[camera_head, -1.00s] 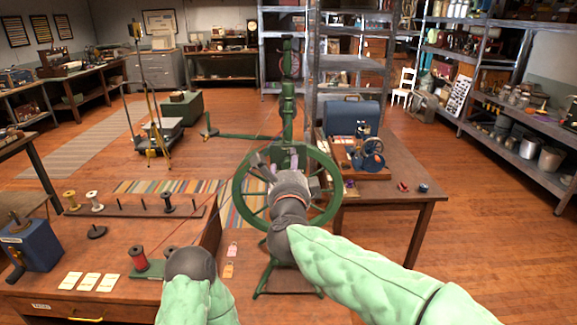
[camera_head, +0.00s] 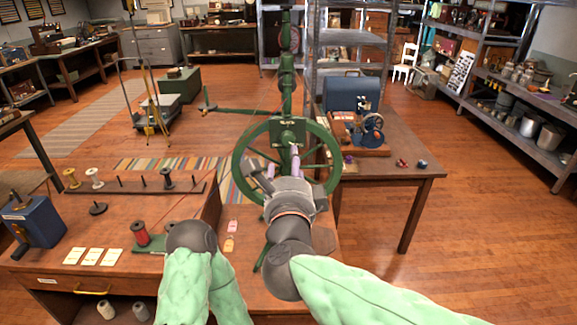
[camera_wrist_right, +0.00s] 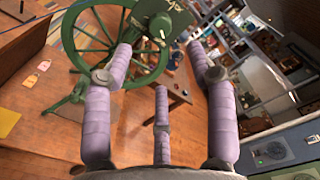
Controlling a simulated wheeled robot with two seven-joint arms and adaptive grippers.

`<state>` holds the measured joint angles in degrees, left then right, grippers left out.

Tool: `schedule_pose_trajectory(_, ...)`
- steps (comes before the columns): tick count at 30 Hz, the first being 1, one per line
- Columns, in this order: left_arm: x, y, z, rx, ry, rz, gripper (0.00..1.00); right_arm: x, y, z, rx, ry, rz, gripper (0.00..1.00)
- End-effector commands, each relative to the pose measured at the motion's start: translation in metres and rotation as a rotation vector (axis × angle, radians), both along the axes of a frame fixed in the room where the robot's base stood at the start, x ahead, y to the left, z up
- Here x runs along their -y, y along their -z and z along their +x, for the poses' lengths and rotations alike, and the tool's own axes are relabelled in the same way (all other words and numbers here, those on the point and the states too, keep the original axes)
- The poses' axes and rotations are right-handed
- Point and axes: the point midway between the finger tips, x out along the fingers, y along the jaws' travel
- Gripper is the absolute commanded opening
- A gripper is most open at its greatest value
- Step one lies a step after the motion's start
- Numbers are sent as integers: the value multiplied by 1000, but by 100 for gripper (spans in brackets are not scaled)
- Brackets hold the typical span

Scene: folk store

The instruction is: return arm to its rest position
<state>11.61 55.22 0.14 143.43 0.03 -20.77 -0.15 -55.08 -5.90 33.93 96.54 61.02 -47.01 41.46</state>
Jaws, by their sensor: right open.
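My right gripper (camera_head: 283,164) is in the middle of the head view, in front of a green spinning wheel (camera_head: 243,185). Its lilac fingers point away from me and partly cover the wheel. In the right wrist view the gripper (camera_wrist_right: 162,62) has its fingers spread wide, with nothing between them. The green wheel (camera_wrist_right: 68,35) shows there behind and left of the fingers; I cannot tell the gap between them. My left arm shows at the bottom of the head view, and its gripper is out of sight.
A wooden bench (camera_head: 60,212) at the left holds spools, a blue crank box (camera_head: 33,222) and paper cards. A brown table (camera_head: 393,173) right of the wheel carries a blue case (camera_head: 350,93) and a small machine. Open floor (camera_head: 480,220) lies at the right.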

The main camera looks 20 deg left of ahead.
Motion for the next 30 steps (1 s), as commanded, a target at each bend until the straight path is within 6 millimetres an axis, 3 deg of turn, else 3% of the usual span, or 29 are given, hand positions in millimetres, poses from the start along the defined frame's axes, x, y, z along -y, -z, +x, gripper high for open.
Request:
schedule_pose_trajectory(5, 0, 0, 0, 0, 0, 0, 48, 1, 8, 5, -5, 2, -25, 57)
schedule_pose_trajectory(8, 0, -1, 0, 0, 0, 0, 48, 6, 35, 22, -19, 6, -111, 57)
schedule_pose_trajectory(11, 0, -3, 0, 0, 0, 0, 48, 17, 84, 46, -50, 2, -258, 57)
schedule_pose_trajectory(15, 0, -5, 0, 0, 0, 0, 48, 43, 168, 75, -116, -32, -490, 57)
schedule_pose_trajectory(20, 0, -7, 0, 0, 0, 0, 48, 79, 265, 88, -214, -112, -723, 57)
schedule_pose_trajectory(26, 0, -10, 0, 0, 0, 0, 48, 130, 385, 72, -359, -268, -956, 57)
schedule_pose_trajectory(30, 0, -12, 0, 0, 0, 0, 48, 166, 462, 39, -464, -418, -1075, 57)
